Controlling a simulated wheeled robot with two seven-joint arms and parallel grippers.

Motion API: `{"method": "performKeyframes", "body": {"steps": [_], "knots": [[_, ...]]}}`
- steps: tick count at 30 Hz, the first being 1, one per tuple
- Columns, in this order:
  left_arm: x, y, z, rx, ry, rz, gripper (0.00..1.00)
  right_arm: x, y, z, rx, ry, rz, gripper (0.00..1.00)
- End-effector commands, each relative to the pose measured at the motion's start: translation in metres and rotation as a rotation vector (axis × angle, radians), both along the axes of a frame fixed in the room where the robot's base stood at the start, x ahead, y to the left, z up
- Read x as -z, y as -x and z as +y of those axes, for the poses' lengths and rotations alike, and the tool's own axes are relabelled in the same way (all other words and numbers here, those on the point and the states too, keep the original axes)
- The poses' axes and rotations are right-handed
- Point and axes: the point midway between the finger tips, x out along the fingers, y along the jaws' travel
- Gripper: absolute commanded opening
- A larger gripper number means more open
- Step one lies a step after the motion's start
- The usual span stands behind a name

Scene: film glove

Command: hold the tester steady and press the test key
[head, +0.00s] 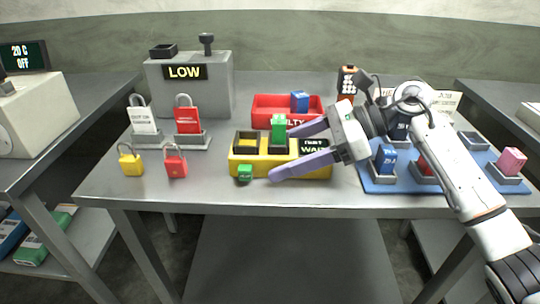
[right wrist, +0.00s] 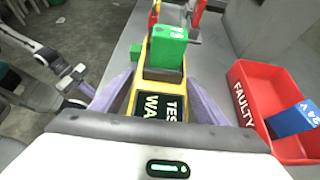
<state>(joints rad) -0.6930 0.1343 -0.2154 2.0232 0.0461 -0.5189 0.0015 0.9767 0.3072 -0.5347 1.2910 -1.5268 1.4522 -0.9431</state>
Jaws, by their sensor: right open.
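The yellow tester (head: 262,172) stands near the table's front edge, with a dark screen (head: 315,146) reading "TEST WAIT". A green block (head: 279,129) stands upright in one of its sockets; the other socket looks empty. A green key (head: 245,173) juts from its front and shows in the right wrist view (right wrist: 72,104). My right gripper (head: 281,153) is open, coming in from the right, its purple fingers on either side of the tester. In the right wrist view the tester (right wrist: 120,102) lies between them; contact is unclear. A white arm, probably my left, shows at that view's left; its jaws are indistinct.
A red "FAULTY" bin (head: 262,117) holding a blue block (head: 299,102) sits just behind the tester. A blue mat (head: 378,184) with several blocks in holders lies right. Red and yellow padlocks and a grey "LOW" box (head: 212,93) stand left.

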Motion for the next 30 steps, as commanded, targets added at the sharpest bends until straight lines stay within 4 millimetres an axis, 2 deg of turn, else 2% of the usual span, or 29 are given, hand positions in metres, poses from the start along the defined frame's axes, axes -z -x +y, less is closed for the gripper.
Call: {"method": "performKeyframes", "body": {"steps": [5, 9, 10, 30], "knots": [[-0.002, -0.0008, 0.0003, 0.0, -0.001, -0.003, 0.0, -0.0003, 0.0, 0.0001, 0.0, 0.0, 0.0, 0.67], [-0.0021, -0.001, 0.0005, 0.0, -0.001, -0.003, 0.0, -0.0002, 0.0, 0.0, 0.0, 0.0, 0.0, 0.44], [-0.002, -0.0009, 0.0005, 0.0, -0.001, -0.003, 0.0, -0.0002, 0.0, 0.0, 0.0, 0.0, 0.0, 0.42], [0.0015, 0.0015, 0.0008, 0.0, -0.003, 0.005, 0.0, 0.0001, 0.0, -0.0003, 0.0, 0.0, 0.0, 0.42]]}}
